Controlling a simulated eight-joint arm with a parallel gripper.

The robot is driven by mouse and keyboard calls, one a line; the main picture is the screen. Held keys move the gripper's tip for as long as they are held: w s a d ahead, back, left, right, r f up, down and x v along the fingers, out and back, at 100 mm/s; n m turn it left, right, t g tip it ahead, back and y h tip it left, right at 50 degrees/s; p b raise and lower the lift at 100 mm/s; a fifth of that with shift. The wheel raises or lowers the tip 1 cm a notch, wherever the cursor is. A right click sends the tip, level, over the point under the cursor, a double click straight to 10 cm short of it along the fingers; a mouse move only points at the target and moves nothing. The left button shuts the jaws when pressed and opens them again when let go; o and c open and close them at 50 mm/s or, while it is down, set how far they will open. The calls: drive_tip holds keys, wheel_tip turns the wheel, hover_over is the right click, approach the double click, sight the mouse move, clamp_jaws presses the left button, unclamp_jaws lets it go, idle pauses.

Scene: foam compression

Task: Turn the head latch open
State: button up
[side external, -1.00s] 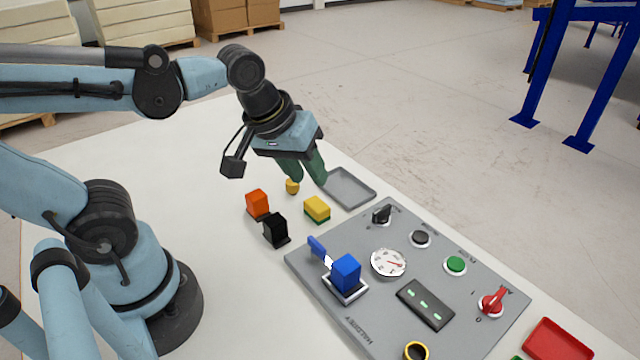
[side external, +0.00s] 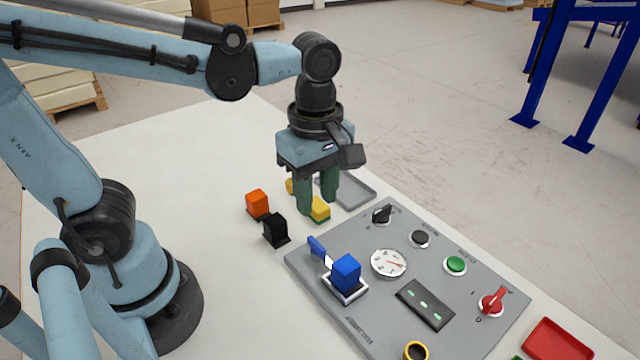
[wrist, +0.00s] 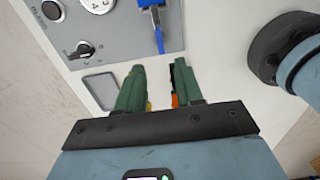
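The control panel (side external: 330,285) lies grey and flat on the table. A black rotary knob (side external: 382,214) sits at its far corner and a red rotary knob (side external: 493,300) at its right side; the labels are too small to read, so I cannot tell which is the head latch. The black knob also shows at the upper left of the wrist view (wrist: 82,49). My gripper (side external: 317,204) points down with its green fingers apart and nothing held, left of the black knob and above the table near the yellow block. The wrist view shows the gap between the fingertips (wrist: 160,66).
A yellow block (side external: 320,211), an orange block (side external: 257,204) and a black block (side external: 275,230) stand near my gripper. A grey tray (side external: 356,190) lies behind. The panel carries a blue lever (side external: 317,246), a blue block (side external: 346,272) and a gauge (side external: 388,263). A red tray (side external: 557,342) is front right.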

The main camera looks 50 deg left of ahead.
sight(317, 243)
drive_tip(key=shift+f, duration=4.9)
clamp_jaws()
